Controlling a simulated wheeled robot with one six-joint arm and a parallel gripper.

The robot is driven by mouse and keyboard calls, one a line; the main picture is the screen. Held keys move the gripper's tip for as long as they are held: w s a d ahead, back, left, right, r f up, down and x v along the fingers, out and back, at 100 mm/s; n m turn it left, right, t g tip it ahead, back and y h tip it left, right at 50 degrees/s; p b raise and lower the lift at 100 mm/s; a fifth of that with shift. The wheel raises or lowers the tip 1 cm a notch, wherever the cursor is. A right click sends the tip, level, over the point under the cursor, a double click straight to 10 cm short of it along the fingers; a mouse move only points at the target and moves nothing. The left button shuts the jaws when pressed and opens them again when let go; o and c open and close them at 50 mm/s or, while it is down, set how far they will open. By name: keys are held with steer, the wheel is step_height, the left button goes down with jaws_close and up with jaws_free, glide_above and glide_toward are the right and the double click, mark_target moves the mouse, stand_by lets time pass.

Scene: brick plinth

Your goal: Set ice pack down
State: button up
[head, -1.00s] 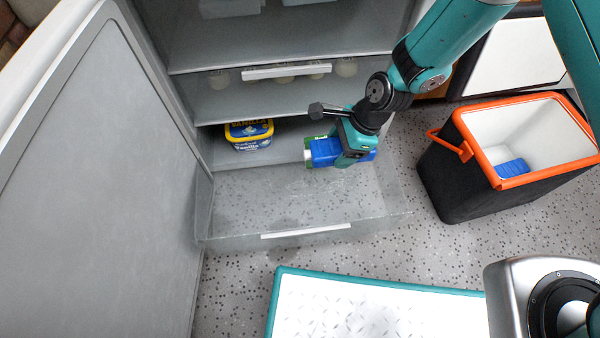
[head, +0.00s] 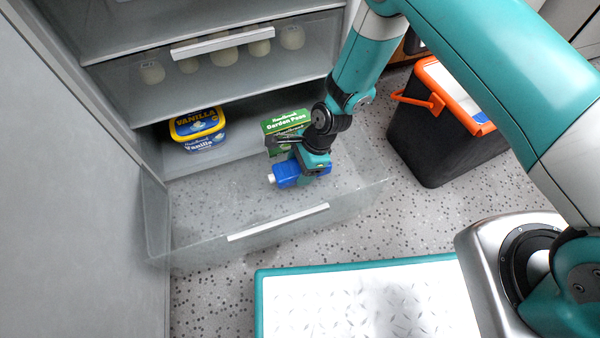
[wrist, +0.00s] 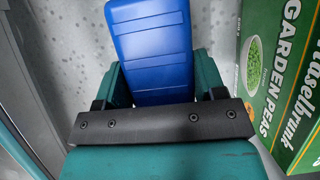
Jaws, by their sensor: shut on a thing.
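A blue ice pack (head: 287,174) with a white cap is held in my gripper (head: 312,172). It also shows in the wrist view (wrist: 152,45), between my gripper's fingers (wrist: 165,85). My gripper is shut on it, over the open clear freezer drawer (head: 278,221). Whether the ice pack touches the drawer floor I cannot tell. A green box of garden peas (head: 284,124) stands just behind my gripper. It also shows close on the right in the wrist view (wrist: 285,75).
A yellow and blue vanilla tub (head: 198,130) sits at the drawer's back left. The shut drawer above has a white handle (head: 222,42) and holds several round pale things. A black cool box with an orange rim (head: 440,125) stands to the right on the speckled floor.

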steer(key=shift+f, duration=0.95)
steer(key=shift+r, duration=0.1)
steer(key=o, duration=1.1)
steer(key=shift+o, duration=0.2)
steer(key=p+v, duration=0.6)
steer(key=v, duration=0.6)
steer(key=shift+d+r+p, duration=0.1)
steer(key=shift+p, duration=0.25)
